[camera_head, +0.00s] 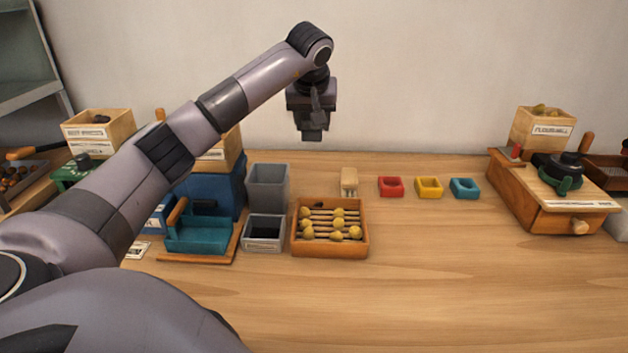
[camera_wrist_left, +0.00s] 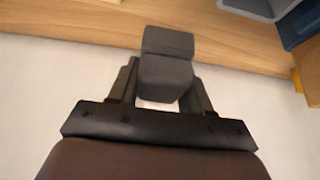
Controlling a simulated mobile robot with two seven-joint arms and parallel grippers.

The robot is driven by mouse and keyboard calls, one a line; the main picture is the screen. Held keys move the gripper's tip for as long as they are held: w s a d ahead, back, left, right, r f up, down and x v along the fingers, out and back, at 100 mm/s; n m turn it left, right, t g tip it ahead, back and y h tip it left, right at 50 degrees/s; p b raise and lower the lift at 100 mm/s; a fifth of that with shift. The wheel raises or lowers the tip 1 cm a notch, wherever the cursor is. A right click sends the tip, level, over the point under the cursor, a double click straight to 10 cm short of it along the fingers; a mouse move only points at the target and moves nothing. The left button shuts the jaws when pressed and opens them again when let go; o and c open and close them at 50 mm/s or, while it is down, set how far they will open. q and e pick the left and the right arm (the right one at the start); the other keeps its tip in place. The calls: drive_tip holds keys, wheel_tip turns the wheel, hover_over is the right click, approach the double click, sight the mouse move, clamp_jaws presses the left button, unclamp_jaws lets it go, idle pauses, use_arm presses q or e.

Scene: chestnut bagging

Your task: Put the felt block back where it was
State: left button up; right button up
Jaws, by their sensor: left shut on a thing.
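My left gripper (camera_head: 312,122) is raised in front of the back wall, above the table's back edge. In the left wrist view it is shut on a dark grey block (camera_wrist_left: 167,68), which I take to be the felt block. The block sits between the two fingers and sticks out past their tips. In the head view the block is small and dark, hard to tell from the fingers. My right gripper is not in view.
The front table is clear.

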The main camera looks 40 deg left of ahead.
use_arm(q)
wheel_tip(320, 180, down, 14)
drive_tip(key=shift+r+b, duration=0.1)
drive_tip(key=shift+b, duration=0.25)
drive_tip(key=o, duration=1.3)
drive_tip(key=shift+s+d+r, duration=0.1)
drive_tip(key=shift+d+r, duration=0.05)
drive_tip(key=shift+r, duration=0.2)
drive_tip(key=v, duration=1.1)
drive_tip(key=shift+s+d+r, duration=0.1)
